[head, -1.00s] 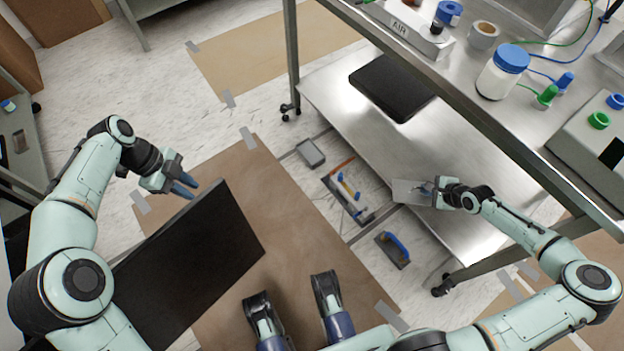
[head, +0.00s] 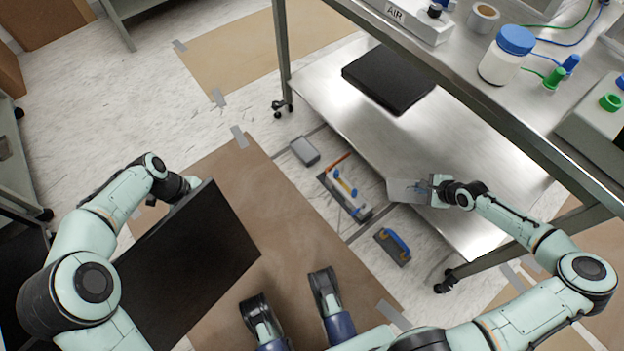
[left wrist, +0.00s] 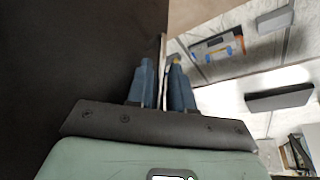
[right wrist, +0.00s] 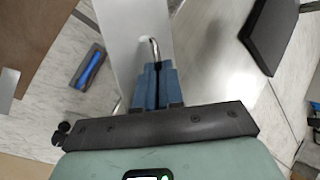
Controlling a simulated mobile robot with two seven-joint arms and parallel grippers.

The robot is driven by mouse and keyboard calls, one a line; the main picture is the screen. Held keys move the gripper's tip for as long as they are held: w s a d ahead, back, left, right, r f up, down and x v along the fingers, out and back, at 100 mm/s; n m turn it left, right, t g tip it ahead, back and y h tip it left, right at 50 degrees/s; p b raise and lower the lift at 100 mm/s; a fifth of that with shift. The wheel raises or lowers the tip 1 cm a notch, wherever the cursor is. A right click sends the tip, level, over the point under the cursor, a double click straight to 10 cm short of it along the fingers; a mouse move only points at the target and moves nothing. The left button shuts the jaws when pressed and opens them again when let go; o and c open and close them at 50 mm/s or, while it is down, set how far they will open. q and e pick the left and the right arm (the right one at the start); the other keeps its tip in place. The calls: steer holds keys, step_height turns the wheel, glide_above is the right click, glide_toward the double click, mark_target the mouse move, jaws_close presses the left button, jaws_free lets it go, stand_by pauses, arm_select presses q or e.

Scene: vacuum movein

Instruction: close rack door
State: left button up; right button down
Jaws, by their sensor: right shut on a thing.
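The rack door appears to be the large black panel (head: 190,270) at the lower left of the head view, swung out and tilted in the picture. My left gripper (left wrist: 162,66) is at its upper edge; in the left wrist view the door (left wrist: 75,60) fills the left side, and its thin edge runs between the two blue fingers, which stand slightly apart. In the head view its fingertips are hidden behind the door. My right gripper (right wrist: 157,72) is shut on the metal handle (right wrist: 154,46) of a pale grey plate (head: 405,191), held by the table's lower shelf.
A steel table (head: 450,95) stands at the right, with a black box (head: 388,78) on its lower shelf. Brown sheeting (head: 240,170) covers the floor beside the door.

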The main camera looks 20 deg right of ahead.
arm_select(q)
jaws_close()
steer(key=shift+s+d, duration=0.1)
steer(key=shift+s, duration=0.05)
